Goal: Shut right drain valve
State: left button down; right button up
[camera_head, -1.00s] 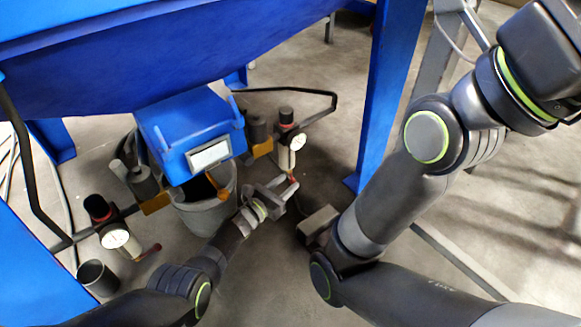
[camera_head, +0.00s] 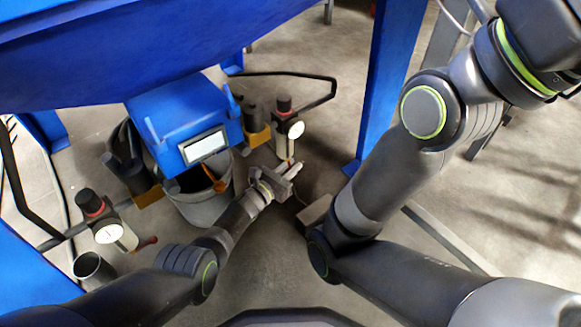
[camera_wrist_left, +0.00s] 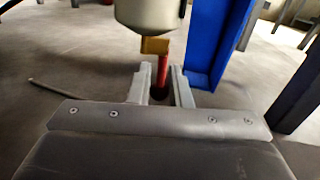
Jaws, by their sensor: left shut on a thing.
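The right drain valve sits under the right filter unit, whose round white gauge (camera_head: 297,129) and pale bowl (camera_head: 281,148) show in the head view. In the left wrist view its red handle (camera_wrist_left: 163,70) hangs down from a brass-coloured fitting (camera_wrist_left: 155,45) below the bowl (camera_wrist_left: 148,15). My left gripper (camera_head: 292,170) is at this handle; in the left wrist view its fingers (camera_wrist_left: 161,88) stand on both sides of the handle, shut on it. The fingers partly hide the handle in the head view. My right arm shows, but its gripper is out of view.
A second filter unit with a gauge (camera_head: 108,233) and red handle (camera_head: 147,241) stands at left. A grey bucket (camera_head: 205,208) sits under the blue box (camera_head: 183,118). A blue leg (camera_head: 382,80) rises to the right of the valve.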

pick_arm(q)
jog(key=shift+w+d+f+t+h+b, duration=0.25)
jog(key=shift+t+h+b, duration=0.4)
jog(key=shift+b, duration=1.8)
jog(key=shift+d+r+n+t+h, duration=0.15)
jog(key=shift+r+n+t+h, duration=0.1)
jog(key=shift+r+n, duration=0.1)
jog(key=shift+r, duration=0.1)
jog(key=c, duration=1.4)
grip_release()
